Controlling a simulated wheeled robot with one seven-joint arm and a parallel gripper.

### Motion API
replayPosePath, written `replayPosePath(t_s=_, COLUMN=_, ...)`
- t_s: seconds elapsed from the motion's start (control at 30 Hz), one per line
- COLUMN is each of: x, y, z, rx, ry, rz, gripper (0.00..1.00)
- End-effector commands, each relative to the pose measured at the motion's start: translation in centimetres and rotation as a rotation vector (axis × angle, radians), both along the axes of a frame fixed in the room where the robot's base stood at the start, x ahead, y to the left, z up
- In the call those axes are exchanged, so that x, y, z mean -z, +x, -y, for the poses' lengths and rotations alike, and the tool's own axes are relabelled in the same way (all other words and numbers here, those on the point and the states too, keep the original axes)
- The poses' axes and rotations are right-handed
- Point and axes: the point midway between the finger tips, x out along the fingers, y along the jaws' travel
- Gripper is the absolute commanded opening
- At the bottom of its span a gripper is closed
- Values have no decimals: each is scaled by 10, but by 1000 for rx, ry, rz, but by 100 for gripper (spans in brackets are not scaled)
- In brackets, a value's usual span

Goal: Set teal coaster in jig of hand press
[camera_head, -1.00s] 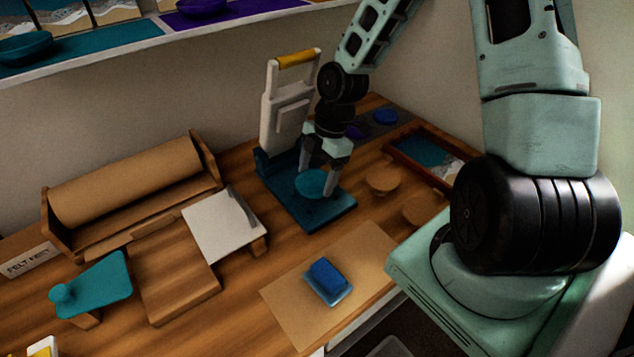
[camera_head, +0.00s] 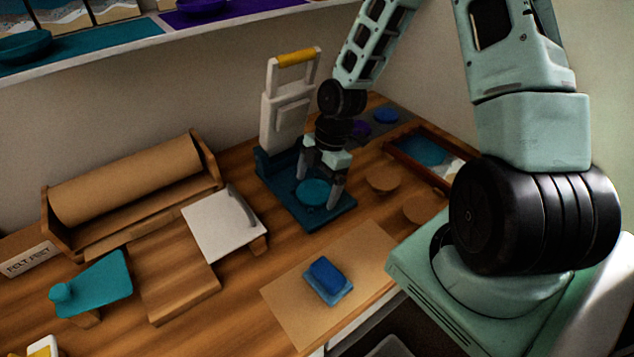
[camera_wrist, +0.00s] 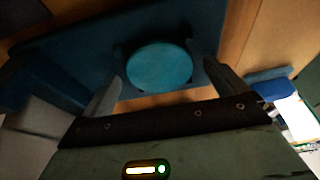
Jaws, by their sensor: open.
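The teal coaster (camera_head: 313,191) lies flat on the dark blue base of the hand press (camera_head: 283,110). In the wrist view the coaster (camera_wrist: 160,66) is a round teal disc between dark nubs on the blue base (camera_wrist: 100,45), which look like parts of the jig. My gripper (camera_head: 320,190) is open over the base, its fingers on either side of the coaster. In the wrist view my gripper (camera_wrist: 168,85) shows a gap between each finger and the coaster. Whether the coaster is fully down in the jig is hard to tell.
The upright press frame with its yellow handle (camera_head: 297,58) stands behind my gripper. Round cork pieces (camera_head: 383,180) and a framed tray (camera_head: 425,155) lie to the right. A blue block (camera_head: 327,278) on a brown sheet (camera_head: 290,310) lies in front. A paper roll (camera_head: 135,182) stands left.

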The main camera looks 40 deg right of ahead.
Motion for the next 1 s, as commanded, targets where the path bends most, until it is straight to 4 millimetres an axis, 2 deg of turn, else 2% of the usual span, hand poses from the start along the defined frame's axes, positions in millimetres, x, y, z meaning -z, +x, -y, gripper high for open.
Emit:
replayPosePath(t_s=0.4, x=-58, y=1, z=19, rx=3, ry=-1, rz=3, gripper=97)
replayPosePath(t_s=0.5, x=-68, y=1, z=22, rx=2, ry=-1, rz=3, gripper=97)
replayPosePath(t_s=1.0, x=-72, y=0, z=22, rx=0, ry=0, rz=0, gripper=97)
